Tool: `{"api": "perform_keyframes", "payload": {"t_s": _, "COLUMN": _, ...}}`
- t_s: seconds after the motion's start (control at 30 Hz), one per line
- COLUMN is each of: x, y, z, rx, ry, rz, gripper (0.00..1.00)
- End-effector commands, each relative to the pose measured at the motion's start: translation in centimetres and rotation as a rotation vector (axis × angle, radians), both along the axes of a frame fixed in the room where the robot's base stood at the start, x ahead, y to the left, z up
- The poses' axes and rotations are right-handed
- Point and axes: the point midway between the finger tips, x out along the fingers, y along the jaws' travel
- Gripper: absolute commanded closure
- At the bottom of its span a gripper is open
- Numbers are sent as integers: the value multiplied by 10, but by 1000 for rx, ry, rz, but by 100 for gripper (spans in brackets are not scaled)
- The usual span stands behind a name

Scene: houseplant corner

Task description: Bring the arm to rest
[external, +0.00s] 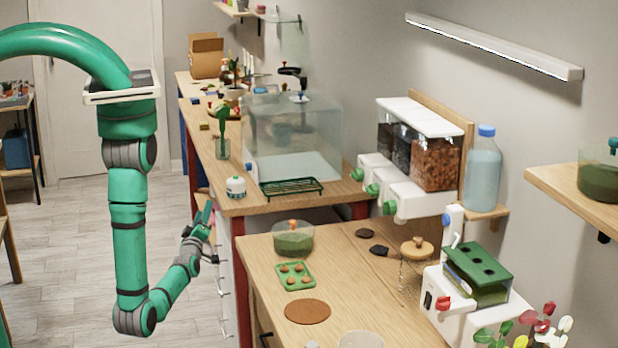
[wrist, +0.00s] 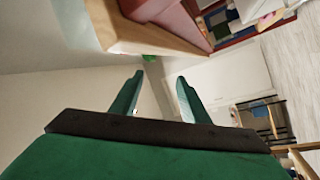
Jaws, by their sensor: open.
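My green arm (external: 128,235) hangs down at the left of the external view, bent at the elbow, with its forearm rising to the right. My gripper (external: 208,212) is beside the cabinet fronts, just left of the wooden counter. In the wrist view my gripper (wrist: 158,92) shows two green fingers standing apart with nothing between them. It is open and empty. It appears close to the counter's side in the external view; whether it touches cannot be told.
The wooden counter (external: 345,240) holds a green tray (external: 295,284), a brown disc (external: 307,312) and a lidded glass bowl (external: 293,243). A clear tank (external: 290,135) stands on the counter behind. The tiled floor (external: 70,270) left of my arm is clear.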

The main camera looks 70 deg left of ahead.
Motion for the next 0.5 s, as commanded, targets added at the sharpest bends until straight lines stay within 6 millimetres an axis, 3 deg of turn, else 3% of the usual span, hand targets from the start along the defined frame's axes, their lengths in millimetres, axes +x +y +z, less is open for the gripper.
{"api": "perform_keyframes", "payload": {"t_s": 0.03, "x": 5, "y": -21, "z": -5, "rx": -39, "ry": -43, "rz": -35, "gripper": 58}}
{"api": "perform_keyframes", "payload": {"t_s": 0.27, "x": 23, "y": -98, "z": -3, "rx": -165, "ry": -219, "rz": -169, "gripper": 58}}
{"api": "perform_keyframes", "payload": {"t_s": 0.37, "x": 31, "y": -141, "z": 7, "rx": -181, "ry": -227, "rz": -238, "gripper": 58}}
{"api": "perform_keyframes", "payload": {"t_s": 0.5, "x": 37, "y": -212, "z": 37, "rx": -125, "ry": -137, "rz": -348, "gripper": 58}}
